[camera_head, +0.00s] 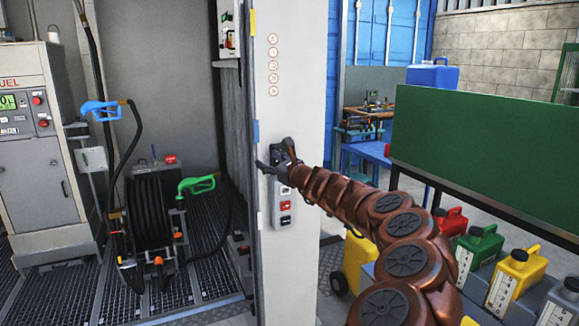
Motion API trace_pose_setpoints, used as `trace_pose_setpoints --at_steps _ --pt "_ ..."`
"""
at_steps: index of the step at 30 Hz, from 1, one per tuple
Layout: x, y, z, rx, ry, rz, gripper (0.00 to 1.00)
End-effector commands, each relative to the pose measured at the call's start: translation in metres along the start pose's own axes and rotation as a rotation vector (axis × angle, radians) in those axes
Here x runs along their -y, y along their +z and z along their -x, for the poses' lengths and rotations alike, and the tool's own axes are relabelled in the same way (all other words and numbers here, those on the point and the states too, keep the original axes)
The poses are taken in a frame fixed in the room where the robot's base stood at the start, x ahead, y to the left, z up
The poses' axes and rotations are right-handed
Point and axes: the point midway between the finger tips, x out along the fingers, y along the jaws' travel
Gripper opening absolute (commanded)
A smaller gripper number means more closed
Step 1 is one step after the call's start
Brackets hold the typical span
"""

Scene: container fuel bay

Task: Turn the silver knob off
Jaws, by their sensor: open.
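A narrow grey control box (284,217) is mounted on the white pillar in the middle of the view. A red control shows on its lower part, with a small pale plate above it. My gripper (272,158) is open in front of the upper part of this box, its dark fingers spread. Whether a finger touches the box cannot be told.
A fuel dispenser (33,150) and a black hose reel (150,215) stand at left in the bay. A green panel (490,150) is at right, above several coloured canisters, including a yellow one (515,275). A blue bench (372,150) stands behind.

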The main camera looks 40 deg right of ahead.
Motion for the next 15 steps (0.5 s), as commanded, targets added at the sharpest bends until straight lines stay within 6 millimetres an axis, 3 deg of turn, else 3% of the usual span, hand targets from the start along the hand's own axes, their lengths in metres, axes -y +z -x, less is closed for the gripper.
trace_pose_setpoints --at_steps 1,3,6,9,15 --pt "0.024 -0.022 0.006 -0.023 -0.055 -0.055 0.55" --pt "0.05 -0.044 0.014 -0.045 -0.117 -0.119 0.55" --pt "0.073 -0.065 0.024 -0.067 -0.176 -0.175 0.55" --pt "0.084 -0.075 0.027 -0.077 -0.203 -0.2 0.55" --pt "0.086 -0.077 0.018 -0.08 -0.204 -0.204 0.55"
